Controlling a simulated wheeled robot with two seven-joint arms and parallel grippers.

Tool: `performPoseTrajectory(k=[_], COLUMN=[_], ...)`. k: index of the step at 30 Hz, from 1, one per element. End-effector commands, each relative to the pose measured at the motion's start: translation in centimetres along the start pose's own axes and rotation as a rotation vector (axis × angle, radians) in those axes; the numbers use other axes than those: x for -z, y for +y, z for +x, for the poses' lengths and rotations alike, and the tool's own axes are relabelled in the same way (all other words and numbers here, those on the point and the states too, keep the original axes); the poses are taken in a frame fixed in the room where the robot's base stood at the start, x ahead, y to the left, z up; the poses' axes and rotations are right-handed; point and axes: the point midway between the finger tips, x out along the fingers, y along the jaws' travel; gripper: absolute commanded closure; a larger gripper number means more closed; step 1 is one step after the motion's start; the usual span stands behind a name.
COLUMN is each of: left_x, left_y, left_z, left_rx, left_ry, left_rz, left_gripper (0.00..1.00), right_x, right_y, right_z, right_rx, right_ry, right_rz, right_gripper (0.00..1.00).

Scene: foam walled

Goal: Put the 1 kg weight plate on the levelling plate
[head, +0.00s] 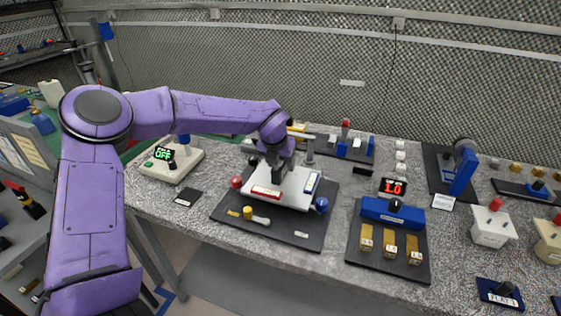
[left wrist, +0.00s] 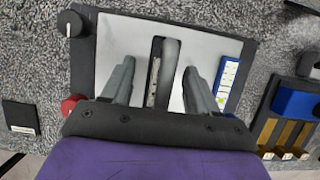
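The levelling plate (head: 246,194) is a white plate on a dark base, with a red knob, a blue knob, and red and blue levels. It also shows in the left wrist view (left wrist: 116,38). My left gripper (head: 284,180) is over it, pointing down. In the left wrist view its fingers (left wrist: 160,72) are apart. A dark upright strip (left wrist: 153,72) and a grey rounded piece (left wrist: 169,62) show between them, with gaps to both fingers. I cannot tell whether either is the 1 kg weight plate. No label for it is readable. My right gripper is out of view.
A blue unit with brass-coloured blocks (head: 395,212) and a red display stand to the right. A white device (head: 165,163) with a green "OFF" display stands left. A small dark pad (head: 187,197) lies between. Bare table shows along the front edge.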

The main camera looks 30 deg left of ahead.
Motion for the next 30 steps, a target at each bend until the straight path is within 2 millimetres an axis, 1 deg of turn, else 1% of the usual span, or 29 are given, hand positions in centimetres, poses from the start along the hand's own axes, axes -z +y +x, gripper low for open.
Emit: performPoseTrajectory(k=[5,6,8,11,15,18,21,25,30], left_x=[-0.1,-0.2,-0.1,-0.2,-0.1,-0.1,-0.1,-0.1,-0.1], left_y=[0.0,0.0,0.0,-0.1,0.0,0.0,0.0,0.0,0.0], left_z=[-0.1,-0.4,-0.8,-2.9,-6.6,-9.0,-10.8,-12.0,-12.3], left_rx=[0.0,0.0,0.001,0.003,0.002,0.001,0.0,0.0,0.0], left_ry=[0.0,-0.001,-0.002,-0.006,-0.006,-0.005,-0.003,0.0,0.0], left_rz=[0.0,0.0,-0.001,0.0,-0.001,-0.001,-0.001,0.001,0.001], left_gripper=[0.41,0.41,0.41,0.41,0.41,0.41,0.41,0.41,0.41], right_x=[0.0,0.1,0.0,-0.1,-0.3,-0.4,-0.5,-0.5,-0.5], right_y=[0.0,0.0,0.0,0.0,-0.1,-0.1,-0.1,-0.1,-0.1], right_z=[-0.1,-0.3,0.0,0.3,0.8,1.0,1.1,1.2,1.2], right_rx=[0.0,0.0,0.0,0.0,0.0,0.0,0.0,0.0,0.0], right_ry=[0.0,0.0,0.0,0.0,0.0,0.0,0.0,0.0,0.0], right_rz=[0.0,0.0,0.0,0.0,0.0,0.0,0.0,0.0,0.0], right_gripper=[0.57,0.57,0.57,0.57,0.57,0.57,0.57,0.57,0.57])
